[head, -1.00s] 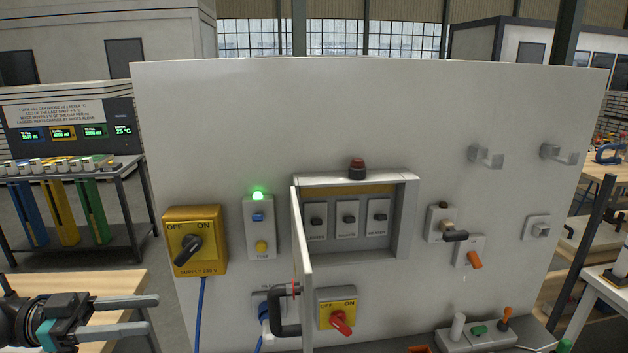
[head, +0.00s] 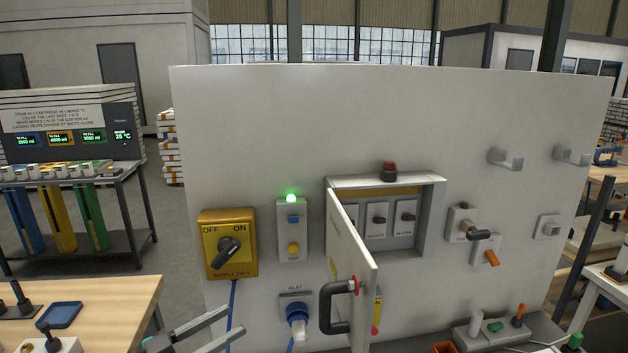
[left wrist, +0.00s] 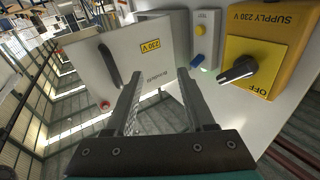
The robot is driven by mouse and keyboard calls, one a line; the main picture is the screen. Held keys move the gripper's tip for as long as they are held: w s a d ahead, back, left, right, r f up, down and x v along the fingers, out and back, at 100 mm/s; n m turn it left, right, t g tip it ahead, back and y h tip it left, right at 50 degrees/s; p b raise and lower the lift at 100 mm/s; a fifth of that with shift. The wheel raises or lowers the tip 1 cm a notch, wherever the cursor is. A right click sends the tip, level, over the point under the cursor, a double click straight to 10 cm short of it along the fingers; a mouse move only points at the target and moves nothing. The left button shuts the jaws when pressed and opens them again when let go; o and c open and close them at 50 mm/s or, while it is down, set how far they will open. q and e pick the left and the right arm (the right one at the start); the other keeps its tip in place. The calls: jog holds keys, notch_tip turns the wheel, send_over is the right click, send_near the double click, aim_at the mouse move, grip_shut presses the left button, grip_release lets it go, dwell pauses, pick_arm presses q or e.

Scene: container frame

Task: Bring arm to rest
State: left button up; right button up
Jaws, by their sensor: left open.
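My left gripper (head: 201,334) is at the lower left of the head view, open and empty, in front of the panel. Its two fingers also show apart in the left wrist view (left wrist: 160,95), with nothing between them. The white panel (head: 260,110) carries a yellow supply switch (head: 228,262) with a black knob, a unit with a lit green lamp (head: 290,198), and a recessed box (head: 432,225) with small switches. The box's door (head: 352,255) stands partly open, with a black handle (head: 333,310). The gripper is apart from the door. My right gripper is out of view.
A blue inlet plug (head: 297,312) sits low on the panel. A wooden table (head: 90,300) with a blue tray (head: 60,315) stands at the left. Open floor lies behind it.

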pick_arm(q)
jog(key=s+d+f+n+t+y, duration=0.1)
jog(key=s+d+f+n+y, duration=0.25)
jog(key=f+n+y, duration=0.6)
jog(key=s+a+f+g+y, duration=0.25)
jog(key=s+g, duration=0.25)
jog(key=s, duration=0.7)
jog(key=s+a+f+g+y, duration=0.1)
jog(key=s+f+g+y, duration=0.3)
jog(key=s, duration=0.7)
notch_tip(320, 180, down, 29)
jog(key=s+g+h+b, duration=0.2)
jog(key=b, duration=0.7)
jog(key=s+a+f+b, duration=0.1)
jog(key=s+f+b, duration=0.3)
jog(key=s+f, duration=0.3)
jog(key=s+a+f+m+g+b, duration=0.1)
jog(key=s+f+b, duration=0.4)
jog(key=f, duration=1.1)
jog(key=s+a, duration=0.1)
jog(key=s, duration=0.2)
jog(key=shift+s+f+y, duration=0.2)
jog(key=shift+y, duration=0.1)
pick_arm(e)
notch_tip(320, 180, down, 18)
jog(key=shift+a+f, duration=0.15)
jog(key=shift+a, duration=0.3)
